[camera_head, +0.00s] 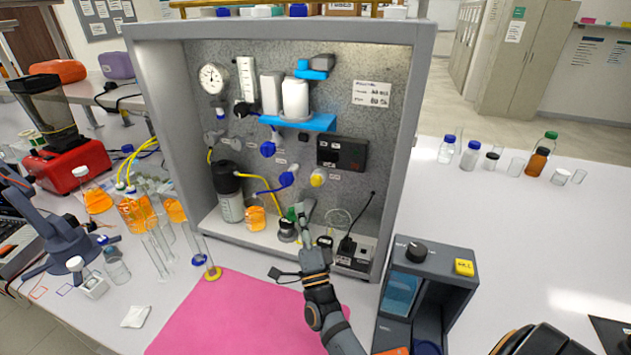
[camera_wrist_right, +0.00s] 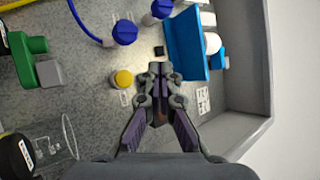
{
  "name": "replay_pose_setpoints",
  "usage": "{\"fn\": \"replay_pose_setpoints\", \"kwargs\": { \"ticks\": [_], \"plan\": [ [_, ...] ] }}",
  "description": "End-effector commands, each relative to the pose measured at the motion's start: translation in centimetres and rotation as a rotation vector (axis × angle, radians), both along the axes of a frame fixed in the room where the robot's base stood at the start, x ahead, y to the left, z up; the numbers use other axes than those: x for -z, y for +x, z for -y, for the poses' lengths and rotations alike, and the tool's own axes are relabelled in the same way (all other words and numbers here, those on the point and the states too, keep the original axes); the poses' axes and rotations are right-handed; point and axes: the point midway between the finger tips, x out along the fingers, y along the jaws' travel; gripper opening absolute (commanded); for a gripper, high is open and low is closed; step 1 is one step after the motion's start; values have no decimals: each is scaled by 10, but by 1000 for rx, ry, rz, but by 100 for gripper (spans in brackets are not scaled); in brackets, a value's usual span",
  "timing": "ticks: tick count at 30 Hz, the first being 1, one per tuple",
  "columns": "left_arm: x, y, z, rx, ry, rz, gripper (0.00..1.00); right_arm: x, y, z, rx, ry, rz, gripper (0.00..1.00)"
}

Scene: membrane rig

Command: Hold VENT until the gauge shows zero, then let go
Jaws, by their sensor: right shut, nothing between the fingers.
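The round white gauge (camera_head: 213,78) is at the upper left of the grey rig panel; its reading is too small to tell. A yellow round button (camera_head: 318,178) is low on the panel, also seen in the right wrist view (camera_wrist_right: 122,78); its label is unreadable, so I cannot tell whether it is VENT. My right gripper (camera_head: 305,207) is shut and empty in front of the panel's lower part. In the head view its tips are below the button and apart from it; in the right wrist view the gripper (camera_wrist_right: 160,70) is beside it. My left gripper is not seen.
Blue valves (camera_head: 268,149), a blue shelf (camera_head: 300,122) and a black box (camera_head: 343,153) are on the panel. A dark bottle (camera_head: 228,190) and an orange beaker (camera_head: 256,217) stand at its base. A pink mat (camera_head: 225,315) lies in front, with a grey device (camera_head: 431,262) to the right.

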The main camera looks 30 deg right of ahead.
Motion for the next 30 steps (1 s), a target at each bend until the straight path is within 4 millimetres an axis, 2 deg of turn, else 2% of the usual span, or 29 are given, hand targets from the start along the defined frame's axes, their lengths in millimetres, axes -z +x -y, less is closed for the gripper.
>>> {"fn": "replay_pose_setpoints", "kwargs": {
  "ticks": [2,7,10,20,30],
  "plan": [
    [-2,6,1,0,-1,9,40,-2,4,3,-2,-4,2,0],
    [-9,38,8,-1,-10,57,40,-2,19,21,-1,-5,1,0],
    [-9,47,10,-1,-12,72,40,-1,29,31,-1,-5,1,0],
    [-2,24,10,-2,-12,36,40,0,54,60,0,-2,0,0],
    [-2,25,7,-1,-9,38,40,-1,58,65,0,-1,1,0]
  ]
}}
